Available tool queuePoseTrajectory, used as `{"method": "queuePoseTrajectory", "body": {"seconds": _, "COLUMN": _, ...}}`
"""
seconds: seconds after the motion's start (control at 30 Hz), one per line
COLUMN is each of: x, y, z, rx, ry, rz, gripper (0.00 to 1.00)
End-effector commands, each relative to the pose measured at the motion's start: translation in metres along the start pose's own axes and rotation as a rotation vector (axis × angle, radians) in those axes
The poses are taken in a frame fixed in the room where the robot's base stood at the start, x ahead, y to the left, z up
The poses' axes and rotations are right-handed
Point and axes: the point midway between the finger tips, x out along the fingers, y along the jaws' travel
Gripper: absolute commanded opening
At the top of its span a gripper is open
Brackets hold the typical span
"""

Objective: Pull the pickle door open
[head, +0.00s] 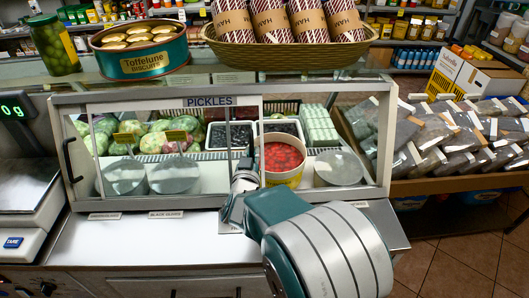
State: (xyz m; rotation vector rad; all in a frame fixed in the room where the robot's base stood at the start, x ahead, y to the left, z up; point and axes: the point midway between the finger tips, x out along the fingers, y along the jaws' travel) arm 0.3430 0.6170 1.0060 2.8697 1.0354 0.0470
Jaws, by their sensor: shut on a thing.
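The pickle door (170,103) is a glass pane in a pale frame, labelled PICKLES along its top, on the front of the glass display case. My gripper (244,174) is at the right edge of this door. It is small in the head view, and my wrist partly covers it. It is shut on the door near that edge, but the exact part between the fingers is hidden. The pane stands upright, with its left edge a little in from the case's left end. I cannot tell how far open it is.
A black handle (68,160) is on the case's left end. A basket (290,48) and a biscuit tin (138,62) stand on top. A scale (22,195) is at left.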

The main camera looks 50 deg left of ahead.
Motion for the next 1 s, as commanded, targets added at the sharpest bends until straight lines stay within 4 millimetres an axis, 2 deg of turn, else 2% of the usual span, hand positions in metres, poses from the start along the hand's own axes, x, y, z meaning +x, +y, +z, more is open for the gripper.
{"method": "queuePoseTrajectory", "body": {"seconds": 0.37, "x": 0.001, "y": -0.002, "z": -0.003, "rx": 0.001, "ry": 0.005, "rz": 0.001, "gripper": 0.00}}
{"method": "queuePoseTrajectory", "body": {"seconds": 0.4, "x": 0.001, "y": -0.002, "z": -0.003, "rx": 0.001, "ry": 0.005, "rz": 0.001, "gripper": 0.27}}
{"method": "queuePoseTrajectory", "body": {"seconds": 0.47, "x": 0.001, "y": -0.002, "z": -0.003, "rx": 0.001, "ry": 0.005, "rz": 0.001, "gripper": 0.54}}
{"method": "queuePoseTrajectory", "body": {"seconds": 0.87, "x": -0.003, "y": 0.000, "z": -0.003, "rx": 0.003, "ry": 0.004, "rz": 0.000, "gripper": 0.54}}
{"method": "queuePoseTrajectory", "body": {"seconds": 1.0, "x": -0.018, "y": -0.001, "z": -0.002, "rx": 0.002, "ry": 0.002, "rz": -0.001, "gripper": 0.54}}
